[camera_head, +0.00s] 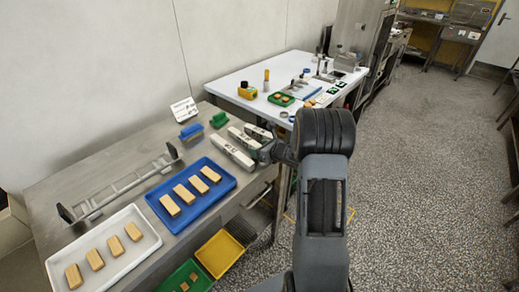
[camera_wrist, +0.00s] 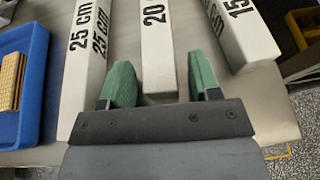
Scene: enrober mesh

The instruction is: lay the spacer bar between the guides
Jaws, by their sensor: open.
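Three white spacer bars lie side by side on the steel table. In the wrist view they are marked 25 cm (camera_wrist: 88,60), 20 (camera_wrist: 156,50) and 15 (camera_wrist: 240,35); they also show as pale bars in the head view (camera_head: 232,153). My gripper (camera_wrist: 160,88) is open, with one green finger on each side of the bar marked 20, near its close end. Whether the fingers touch it I cannot tell. In the head view a metal rack with dark upright end plates, seemingly the guides (camera_head: 122,188), stands at the left. The space between its plates holds no bar.
A blue tray (camera_head: 160,212) and a white tray (camera_head: 60,265) hold tan blocks in front of the rack. A green block (camera_head: 219,120), a blue box (camera_head: 191,133) and a sign (camera_head: 185,110) stand behind the bars. Yellow (camera_head: 219,254) and green bins sit lower, in front.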

